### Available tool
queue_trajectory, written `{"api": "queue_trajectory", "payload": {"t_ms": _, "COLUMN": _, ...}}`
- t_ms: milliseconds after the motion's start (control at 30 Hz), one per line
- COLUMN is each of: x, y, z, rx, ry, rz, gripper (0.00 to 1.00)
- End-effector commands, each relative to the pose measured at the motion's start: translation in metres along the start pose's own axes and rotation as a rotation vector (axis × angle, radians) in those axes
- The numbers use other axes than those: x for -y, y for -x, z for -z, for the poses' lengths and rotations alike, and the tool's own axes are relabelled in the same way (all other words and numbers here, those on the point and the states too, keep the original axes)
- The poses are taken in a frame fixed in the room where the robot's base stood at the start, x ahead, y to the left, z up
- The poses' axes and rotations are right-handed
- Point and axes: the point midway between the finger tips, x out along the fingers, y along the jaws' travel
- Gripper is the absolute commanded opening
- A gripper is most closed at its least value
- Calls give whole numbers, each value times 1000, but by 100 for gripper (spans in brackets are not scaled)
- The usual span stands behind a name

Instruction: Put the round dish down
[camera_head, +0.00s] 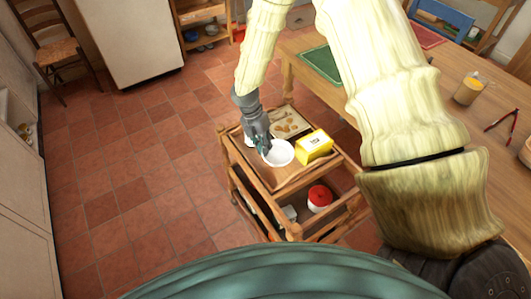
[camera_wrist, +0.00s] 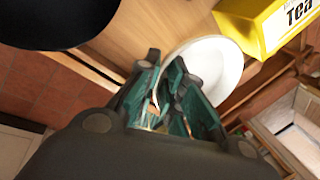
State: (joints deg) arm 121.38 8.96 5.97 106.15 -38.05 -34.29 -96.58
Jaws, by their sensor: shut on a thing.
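The round dish (camera_head: 279,153) is white and shallow. In the head view it is at the top of a small wooden trolley (camera_head: 284,184), beside a yellow box. My gripper (camera_head: 266,148) is at the dish's left edge, shut on its rim. In the wrist view the dish (camera_wrist: 207,70) shows behind the teal fingers of my gripper (camera_wrist: 165,92), which cover its near edge. I cannot tell whether the dish touches the trolley top or is held just above it.
The yellow tea box (camera_head: 314,146) stands right of the dish. A tray with small brown items (camera_head: 285,125) lies behind it. A red and white tin (camera_head: 320,197) is on the lower shelf. A large wooden table (camera_head: 481,78) is at the right. Open tiled floor (camera_head: 140,190) lies left.

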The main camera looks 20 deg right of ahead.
Motion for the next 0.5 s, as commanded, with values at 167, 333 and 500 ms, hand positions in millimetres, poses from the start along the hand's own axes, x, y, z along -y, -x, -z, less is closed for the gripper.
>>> {"api": "queue_trajectory", "payload": {"t_ms": 167, "x": -3, "y": -9, "z": 0, "rx": 0, "ry": 0, "rz": -1, "gripper": 0}}
{"api": "queue_trajectory", "payload": {"t_ms": 333, "x": -6, "y": -18, "z": 0, "rx": 0, "ry": 0, "rz": 0, "gripper": 0}}
{"api": "queue_trajectory", "payload": {"t_ms": 500, "x": -11, "y": -37, "z": 1, "rx": 0, "ry": 0, "rz": 0, "gripper": 0}}
